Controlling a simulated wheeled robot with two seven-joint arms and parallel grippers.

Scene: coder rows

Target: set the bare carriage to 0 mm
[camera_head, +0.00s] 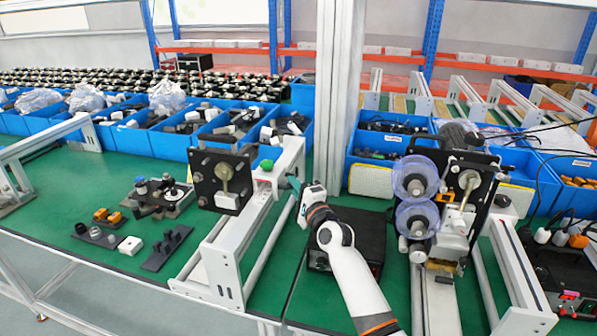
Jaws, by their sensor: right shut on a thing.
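The bare carriage (222,182) is a black upright plate with a round hub and a white block, and it carries no reels. It stands at the left of a white-framed rail (262,222). A green knob (266,165) shows to the right of the plate, by the rail's far end block. The exact contact is too small to see. No scale marks can be read. My left gripper is out of view.
A second carriage with purple reels (414,178) stands on the right rail. A black box (347,238) lies under my right arm. A grey post (340,90) rises behind. Blue bins (215,150) line the back. Small fixtures (160,195) stand left on the green table.

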